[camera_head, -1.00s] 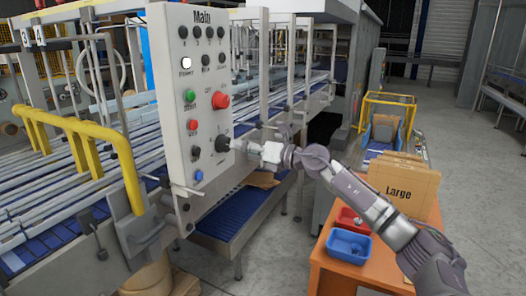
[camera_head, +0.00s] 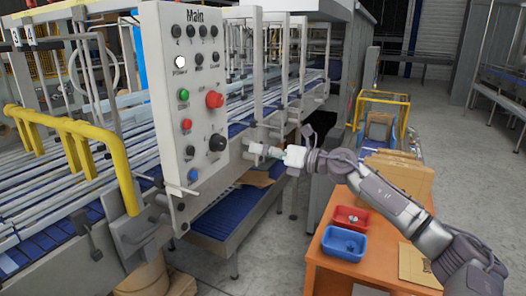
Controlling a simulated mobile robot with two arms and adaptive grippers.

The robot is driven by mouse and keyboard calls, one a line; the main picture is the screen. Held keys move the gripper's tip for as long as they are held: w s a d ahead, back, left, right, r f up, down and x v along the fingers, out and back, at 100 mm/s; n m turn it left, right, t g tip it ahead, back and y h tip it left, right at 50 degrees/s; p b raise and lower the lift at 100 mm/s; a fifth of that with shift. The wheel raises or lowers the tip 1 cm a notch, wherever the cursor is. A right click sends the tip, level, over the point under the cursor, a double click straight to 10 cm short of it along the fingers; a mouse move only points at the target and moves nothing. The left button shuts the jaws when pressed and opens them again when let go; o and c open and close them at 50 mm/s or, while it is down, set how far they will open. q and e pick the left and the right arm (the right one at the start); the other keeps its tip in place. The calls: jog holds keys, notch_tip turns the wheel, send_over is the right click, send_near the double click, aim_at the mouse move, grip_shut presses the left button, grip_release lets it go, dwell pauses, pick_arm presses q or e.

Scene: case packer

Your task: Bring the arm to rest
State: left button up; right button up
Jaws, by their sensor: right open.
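My right arm (camera_head: 395,205) reaches in from the lower right across the orange table. Its gripper (camera_head: 256,150) is open and small in the view, with nothing seen between its fingers. It hangs in the air to the right of the black knob (camera_head: 217,142) on the grey "Main" control panel (camera_head: 165,100), apart from the knob. The panel also carries a red button (camera_head: 214,99), a green button (camera_head: 183,95) and a lit white button (camera_head: 180,62). My left gripper is not in view.
The orange table (camera_head: 330,264) holds a red bin (camera_head: 350,218) and a blue bin (camera_head: 343,243) under my arm. Cardboard sheets (camera_head: 410,172) stand behind the arm. The conveyor (camera_head: 240,215) and yellow rails (camera_head: 122,175) lie left. Grey floor is open at right.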

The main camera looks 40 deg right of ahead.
jog(key=shift+d+f, duration=0.1)
